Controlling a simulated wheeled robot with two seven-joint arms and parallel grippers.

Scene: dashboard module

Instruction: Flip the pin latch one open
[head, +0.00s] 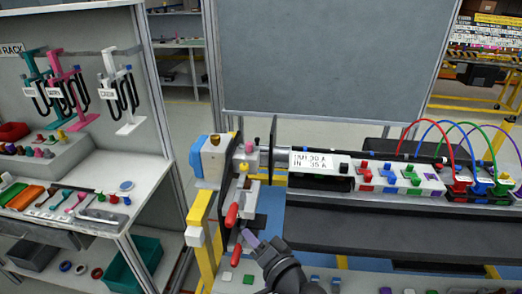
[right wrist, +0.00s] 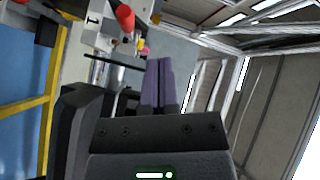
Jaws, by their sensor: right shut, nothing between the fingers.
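Two red-handled latches sit at the left end of the dashboard module, an upper one (head: 231,215) and a lower one (head: 237,254). A red handle (right wrist: 124,17) shows there ahead and left of the fingertips. My left gripper is not in view.
A yellow post (head: 200,235) stands left of the latches. A dark horizontal beam (head: 400,230) runs to the right, below a row of coloured connectors (head: 400,178) and looped cables. A shelf with tools (head: 90,190) is at the left.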

